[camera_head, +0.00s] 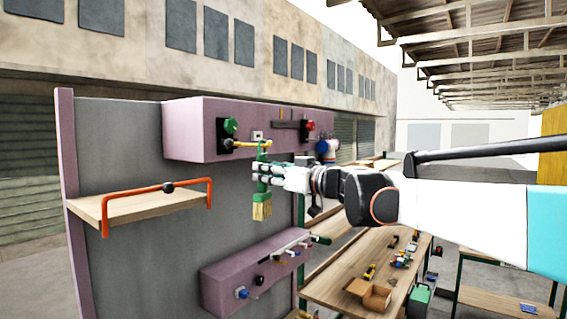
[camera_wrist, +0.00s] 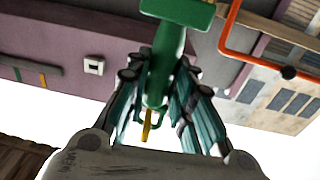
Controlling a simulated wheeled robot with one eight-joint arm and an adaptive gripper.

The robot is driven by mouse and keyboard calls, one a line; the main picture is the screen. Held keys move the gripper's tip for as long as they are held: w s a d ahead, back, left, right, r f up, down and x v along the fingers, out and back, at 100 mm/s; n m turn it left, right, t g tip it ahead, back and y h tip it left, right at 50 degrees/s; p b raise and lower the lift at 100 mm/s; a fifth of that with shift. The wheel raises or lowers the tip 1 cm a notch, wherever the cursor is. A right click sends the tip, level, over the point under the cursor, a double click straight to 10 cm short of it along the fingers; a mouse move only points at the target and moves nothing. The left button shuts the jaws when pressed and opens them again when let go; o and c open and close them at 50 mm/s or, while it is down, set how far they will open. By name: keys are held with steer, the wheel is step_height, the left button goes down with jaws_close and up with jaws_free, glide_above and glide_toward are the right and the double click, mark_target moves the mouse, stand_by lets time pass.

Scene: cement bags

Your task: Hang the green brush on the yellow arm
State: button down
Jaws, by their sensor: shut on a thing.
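In the wrist view the handle (camera_wrist: 168,55) lies between the two fingers (camera_wrist: 152,100). The yellow arm (camera_head: 246,144) sticks out to the right from a black mount on the purple box, at the height of the handle's top. A yellow piece (camera_wrist: 146,124) shows at the handle's end in the wrist view. I cannot tell whether the arm passes through the handle.
The upper purple box (camera_head: 190,135) carries a green knob (camera_head: 230,125) and a red knob (camera_head: 310,126). A wooden shelf with an orange bar (camera_head: 150,190) is at left. A lower purple box (camera_head: 225,285) is below. A workbench (camera_head: 340,275) with small items stands at right.

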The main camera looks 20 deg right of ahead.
stand_by(0.3)
steer(key=c, duration=1.3)
jaws_free()
